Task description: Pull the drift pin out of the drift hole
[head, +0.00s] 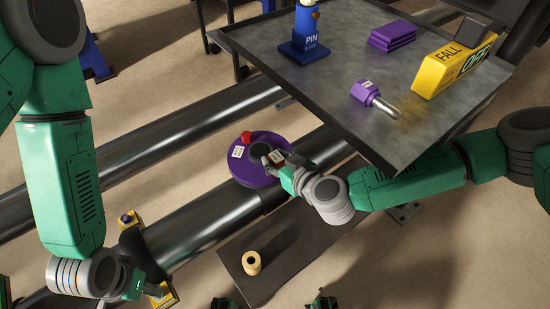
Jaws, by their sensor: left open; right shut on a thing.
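A purple round flange (243,173) with a white label sits on the dark pipe at centre. A small red piece (246,137) stands at its far left rim. My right gripper (272,160) is over the right side of the flange, shut on a small part with a pale label, mostly hidden by the fingers. I cannot tell whether that part is the drift pin or how far it sits in a hole. My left gripper (148,290) is open at the lower left, close to a yellow bracket (165,295), apart from the flange.
A grey table (340,80) at upper right bears a blue stand (304,45) marked PIN, a purple-headed bolt (372,97), purple plates (392,36) and a yellow box (450,65). A tan roll (252,262) stands on a dark board (295,240).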

